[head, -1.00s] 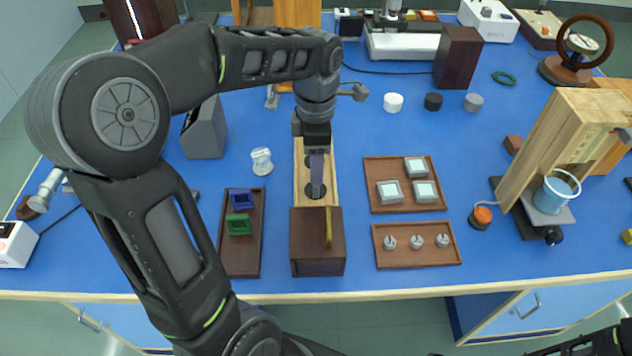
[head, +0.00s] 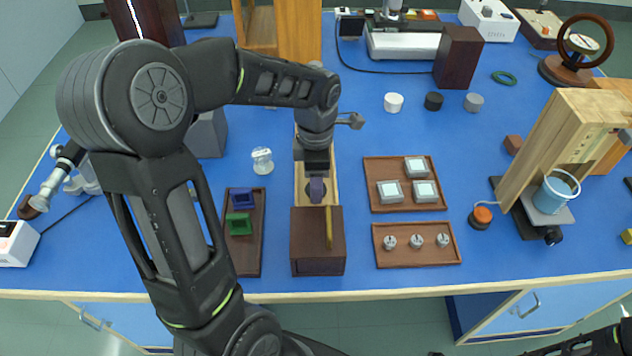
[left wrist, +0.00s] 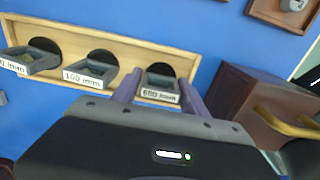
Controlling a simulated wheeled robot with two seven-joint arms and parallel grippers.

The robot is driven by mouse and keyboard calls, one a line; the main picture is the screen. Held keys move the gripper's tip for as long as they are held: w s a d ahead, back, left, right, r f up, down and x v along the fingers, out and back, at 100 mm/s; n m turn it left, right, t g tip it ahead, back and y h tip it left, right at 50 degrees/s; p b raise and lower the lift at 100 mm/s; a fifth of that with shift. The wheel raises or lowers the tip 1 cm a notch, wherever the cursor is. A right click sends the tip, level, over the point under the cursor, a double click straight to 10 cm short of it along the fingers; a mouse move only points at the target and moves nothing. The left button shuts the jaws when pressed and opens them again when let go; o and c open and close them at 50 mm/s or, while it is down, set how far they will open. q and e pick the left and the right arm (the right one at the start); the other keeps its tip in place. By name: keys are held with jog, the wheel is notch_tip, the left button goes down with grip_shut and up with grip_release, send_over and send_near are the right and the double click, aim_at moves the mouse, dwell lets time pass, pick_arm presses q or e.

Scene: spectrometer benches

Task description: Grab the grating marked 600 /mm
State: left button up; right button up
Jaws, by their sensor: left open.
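The grating marked 600 /mm (left wrist: 161,87) is a dark grey holder with a white label, in the end slot of a light wooden rack in the left wrist view. My left gripper (left wrist: 160,79) is open, with one purple finger on each side of this grating. I cannot tell whether the fingers touch it. Beside it in the rack are the grating marked 100 /mm (left wrist: 91,70) and another (left wrist: 36,57) whose label is partly cut off. In the head view my left gripper (head: 317,190) is over the rack (head: 332,185) and hides the gratings. My right gripper is not in view.
A dark wooden box (head: 317,258) with a yellow bar stands just in front of the rack. A tray (head: 244,262) with blue and green holders lies left. Two trays (head: 378,205) (head: 399,258) lie right.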

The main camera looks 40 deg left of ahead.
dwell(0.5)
pick_arm(q)
jog(key=c, duration=1.1)
